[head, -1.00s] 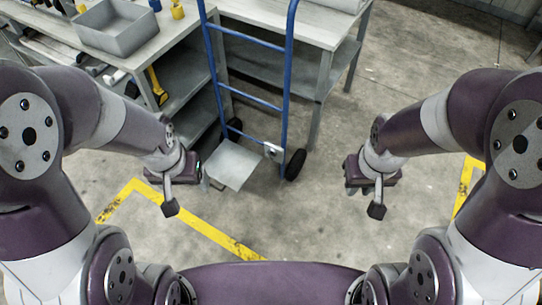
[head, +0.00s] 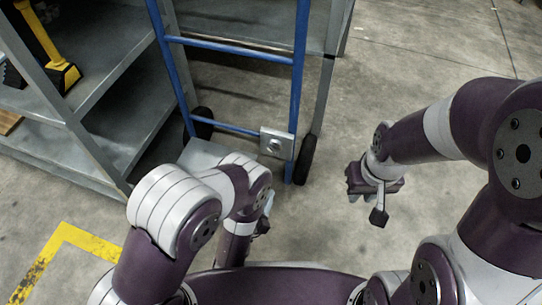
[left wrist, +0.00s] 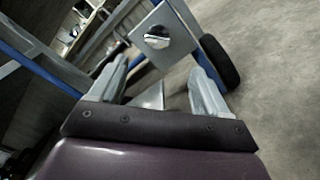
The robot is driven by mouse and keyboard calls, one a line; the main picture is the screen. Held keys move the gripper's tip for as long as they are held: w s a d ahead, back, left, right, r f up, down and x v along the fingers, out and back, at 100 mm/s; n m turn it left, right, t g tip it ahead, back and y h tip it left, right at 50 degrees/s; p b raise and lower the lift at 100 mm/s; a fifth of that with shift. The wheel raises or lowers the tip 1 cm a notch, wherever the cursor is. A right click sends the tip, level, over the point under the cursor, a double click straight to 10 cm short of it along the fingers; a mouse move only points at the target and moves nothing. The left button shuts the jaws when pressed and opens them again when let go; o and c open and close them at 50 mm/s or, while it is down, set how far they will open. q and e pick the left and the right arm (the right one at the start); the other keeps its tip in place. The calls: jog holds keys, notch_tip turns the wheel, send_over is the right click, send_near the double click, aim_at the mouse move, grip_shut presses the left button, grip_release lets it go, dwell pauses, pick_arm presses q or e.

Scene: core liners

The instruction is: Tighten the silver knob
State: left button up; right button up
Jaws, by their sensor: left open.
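The silver knob (head: 275,146) sits on a square grey plate (head: 288,137) low on the right rail of the blue hand truck (head: 299,70). The left wrist view shows the knob (left wrist: 157,37) and its plate (left wrist: 149,50) ahead of my left gripper (left wrist: 160,80). That gripper is open, with the knob lying beyond and between its fingertips, apart from them. In the head view my left arm mostly hides its gripper, below the plate. My right gripper (head: 362,195) hangs over bare floor to the right, away from the knob; its finger gap is unclear.
The hand truck's black wheels (head: 306,160) flank the plate, and its grey foot plate (head: 203,153) is partly behind my left arm. A grey shelf unit (head: 130,112) with a yellow tool (head: 62,74) stands left. Floor on the right is clear.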

aim_at(274, 152)
pick_arm(q)
jog(key=b+x, duration=0.5)
jog(key=x, duration=0.6)
jog(key=shift+w, duration=0.15)
jog(key=shift+w+d+r, duration=0.2)
jog(key=shift+w, duration=0.25)
jog(key=c, duration=1)
